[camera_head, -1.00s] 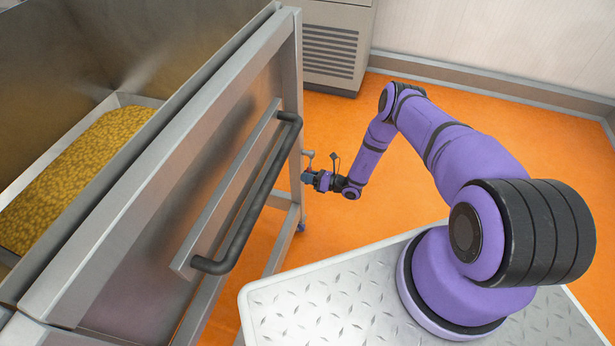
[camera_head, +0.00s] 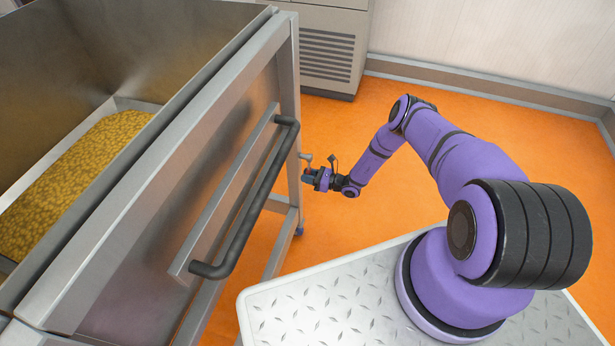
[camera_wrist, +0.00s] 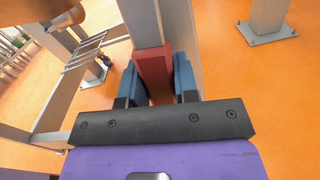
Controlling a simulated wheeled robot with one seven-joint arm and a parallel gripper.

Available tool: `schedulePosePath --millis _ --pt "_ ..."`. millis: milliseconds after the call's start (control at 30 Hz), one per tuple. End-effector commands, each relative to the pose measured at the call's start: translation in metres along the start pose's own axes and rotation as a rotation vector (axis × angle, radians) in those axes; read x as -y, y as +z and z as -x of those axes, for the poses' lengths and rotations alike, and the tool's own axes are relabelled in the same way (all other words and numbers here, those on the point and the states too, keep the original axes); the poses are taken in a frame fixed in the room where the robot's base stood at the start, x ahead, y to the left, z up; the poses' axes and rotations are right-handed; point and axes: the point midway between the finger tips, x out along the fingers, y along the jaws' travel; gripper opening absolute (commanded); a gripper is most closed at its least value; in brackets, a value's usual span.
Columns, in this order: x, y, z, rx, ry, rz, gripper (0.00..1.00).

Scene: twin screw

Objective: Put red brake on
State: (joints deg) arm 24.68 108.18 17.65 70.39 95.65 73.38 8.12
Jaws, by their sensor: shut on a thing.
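The red brake (camera_wrist: 155,75) shows in the wrist view as a red block at the near end of a grey metal bar. My gripper (camera_wrist: 157,82) has its two blue fingers on either side of the red block, shut on it. In the head view my gripper (camera_head: 311,177) is small, at the right side of the steel cart's far corner post, with the arm reaching down to it. The brake is mostly hidden by the gripper in that view.
The steel cart (camera_head: 150,170) on the left holds a bin of yellow pieces (camera_head: 75,180) and has a black handle bar (camera_head: 245,215) on its near side. A grey vented cabinet (camera_head: 328,55) stands behind. Orange floor (camera_head: 400,210) is clear to the right.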

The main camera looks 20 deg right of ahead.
Motion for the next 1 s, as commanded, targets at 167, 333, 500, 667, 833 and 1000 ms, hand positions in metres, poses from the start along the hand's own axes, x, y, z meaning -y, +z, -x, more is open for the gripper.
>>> schedulePosePath --millis 167,333,500,667,833,1000 --pt "0.002 0.000 0.001 -0.003 -0.003 0.004 0.53" --pt "0.001 0.000 0.001 -0.002 -0.002 0.003 0.53" --pt "0.002 0.000 0.006 -0.002 -0.003 0.002 0.53" --pt "0.002 0.000 0.028 -0.002 -0.005 0.000 0.53" --pt "0.002 0.001 0.060 -0.001 -0.006 0.002 0.53" --pt "0.002 0.000 0.088 -0.002 -0.005 0.002 0.53"
